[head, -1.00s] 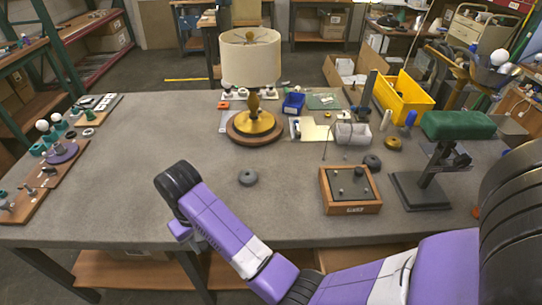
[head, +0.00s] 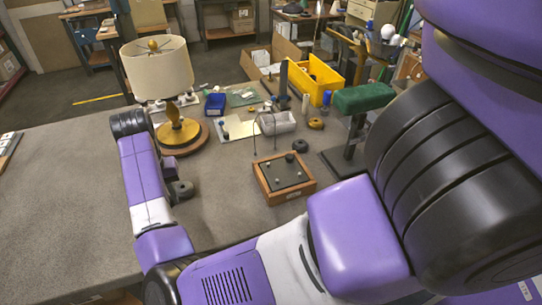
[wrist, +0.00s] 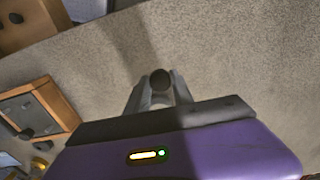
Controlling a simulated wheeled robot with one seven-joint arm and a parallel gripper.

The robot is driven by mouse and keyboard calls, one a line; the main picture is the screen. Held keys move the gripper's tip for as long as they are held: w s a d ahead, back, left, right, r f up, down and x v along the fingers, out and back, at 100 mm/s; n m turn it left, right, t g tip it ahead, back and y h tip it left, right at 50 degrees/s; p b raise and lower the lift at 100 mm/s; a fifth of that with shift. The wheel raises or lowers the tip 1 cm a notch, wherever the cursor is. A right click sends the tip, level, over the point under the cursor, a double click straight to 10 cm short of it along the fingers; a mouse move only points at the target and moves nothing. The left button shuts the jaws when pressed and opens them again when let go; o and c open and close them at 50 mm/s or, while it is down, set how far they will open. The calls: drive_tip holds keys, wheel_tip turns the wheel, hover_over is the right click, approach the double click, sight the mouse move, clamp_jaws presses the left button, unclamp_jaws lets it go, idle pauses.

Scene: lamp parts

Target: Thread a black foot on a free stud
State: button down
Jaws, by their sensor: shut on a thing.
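My gripper (wrist: 160,90) is shut on a black foot (wrist: 160,78), whose round dark end shows between the fingertips in the wrist view. In the head view the foot (head: 183,189) shows low beside my forearm, and the fingers are mostly hidden. The wood-framed block (head: 262,183) with a dark top stands to the right of the gripper, across bare table. Small studs stand up from its top, and a dark knob-like foot (head: 289,157) sits at its back edge. The block also shows at the left of the wrist view (wrist: 60,105). Another black foot (head: 300,146) lies behind the block.
The lamp (head: 157,68) stands close behind my forearm. A green-topped stand (head: 362,98) rises right of the block. A clear bin (head: 280,122), a blue bin (head: 214,104) and a yellow crate (head: 322,78) are farther back. The table between gripper and block is clear.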

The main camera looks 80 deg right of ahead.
drive_tip(key=s+d+r+m+p, duration=0.1)
drive_tip(key=s+d+r+m, duration=0.25)
drive_tip(key=d, duration=0.25)
drive_tip(key=s+d+r+m, duration=0.2)
drive_tip(key=s+d+m, duration=0.15)
drive_tip(key=d, duration=0.25)
drive_tip(key=m+p, duration=0.4)
drive_tip(key=m, duration=1.6)
hover_over(277, 180)
drive_tip(key=shift+s+f, duration=0.1)
drive_tip(key=shift+f, duration=0.75)
drive_tip(key=shift+f+b, duration=1.7)
drive_tip(key=shift+f, duration=0.75)
drive_tip(key=shift+f+b, duration=0.75)
drive_tip(key=shift+f, duration=0.5)
